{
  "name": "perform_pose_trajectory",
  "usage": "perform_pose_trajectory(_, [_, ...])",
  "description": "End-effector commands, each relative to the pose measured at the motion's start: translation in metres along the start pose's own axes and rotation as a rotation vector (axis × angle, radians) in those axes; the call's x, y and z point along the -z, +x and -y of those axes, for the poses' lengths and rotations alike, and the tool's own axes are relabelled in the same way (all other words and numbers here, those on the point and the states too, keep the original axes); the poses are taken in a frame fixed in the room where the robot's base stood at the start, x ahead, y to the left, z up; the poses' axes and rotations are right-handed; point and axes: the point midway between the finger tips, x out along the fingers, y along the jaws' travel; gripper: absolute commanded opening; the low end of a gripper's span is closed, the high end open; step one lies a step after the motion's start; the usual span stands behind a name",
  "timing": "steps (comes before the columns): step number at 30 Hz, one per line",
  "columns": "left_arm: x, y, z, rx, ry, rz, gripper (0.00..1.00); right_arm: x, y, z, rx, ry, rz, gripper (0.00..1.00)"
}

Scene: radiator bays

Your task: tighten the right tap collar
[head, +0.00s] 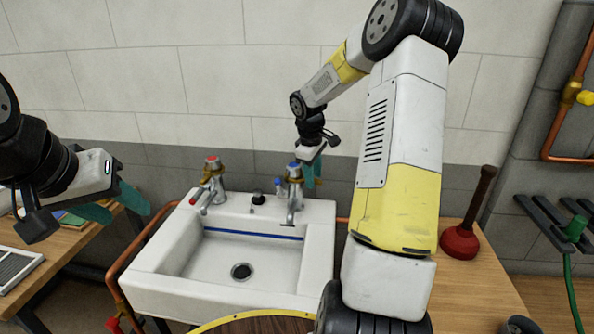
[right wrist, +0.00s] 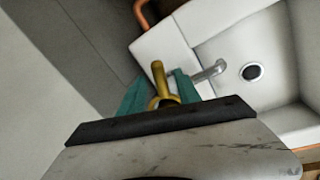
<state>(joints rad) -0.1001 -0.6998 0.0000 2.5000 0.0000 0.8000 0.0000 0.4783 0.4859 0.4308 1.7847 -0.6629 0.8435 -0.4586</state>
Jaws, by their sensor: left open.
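The right tap (head: 293,190), with a blue top and a brass section below it, stands on the back right of the white sink (head: 150,283). My right gripper (head: 314,172) is at this tap, its teal fingers beside the tap's right side. In the right wrist view, the brass collar (right wrist: 164,102) lies between the two teal fingers, and the chrome spout (right wrist: 208,71) points right. I cannot tell whether the fingers press on the collar or only stand around it. My left gripper (head: 118,205) is open and empty, left of the sink.
The left tap (head: 213,180) has a red top. A red plunger (head: 460,242) stands on the wooden bench (head: 475,295) at right. Copper pipes run beside the sink. A desk (head: 60,250) with papers stands at left. The sink basin is empty.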

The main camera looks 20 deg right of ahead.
Motion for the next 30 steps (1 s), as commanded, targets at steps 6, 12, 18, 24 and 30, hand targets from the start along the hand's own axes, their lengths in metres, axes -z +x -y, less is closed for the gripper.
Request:
perform_pose_trajectory(6, [0.0, -0.0001, 0.0, 0.0, 0.0, 0.0, 0.49, -0.0001, 0.0029, 0.0002, 0.0, 0.0, 0.0, 0.4])
perform_pose_trajectory(12, [0.0, -0.0001, 0.0, 0.0, 0.0, 0.0, 0.49, 0.0, 0.0027, 0.0002, 0.0, 0.0, 0.0, 0.16])
perform_pose_trajectory(18, [0.0, -0.0001, 0.0, 0.0, 0.0, 0.0, 0.49, 0.0, 0.0025, 0.0002, 0.0, 0.0, 0.0, 0.0])
perform_pose_trajectory(24, [0.0, -0.0001, 0.0, 0.0, 0.0, 0.0, 0.49, 0.0001, 0.0024, 0.0002, 0.0, 0.0, 0.0, 0.0])
perform_pose_trajectory(30, [0.0, -0.0001, 0.0, 0.0, 0.0, 0.0, 0.49, 0.0001, 0.0023, 0.0001, 0.0, 0.0, 0.0, 0.0])
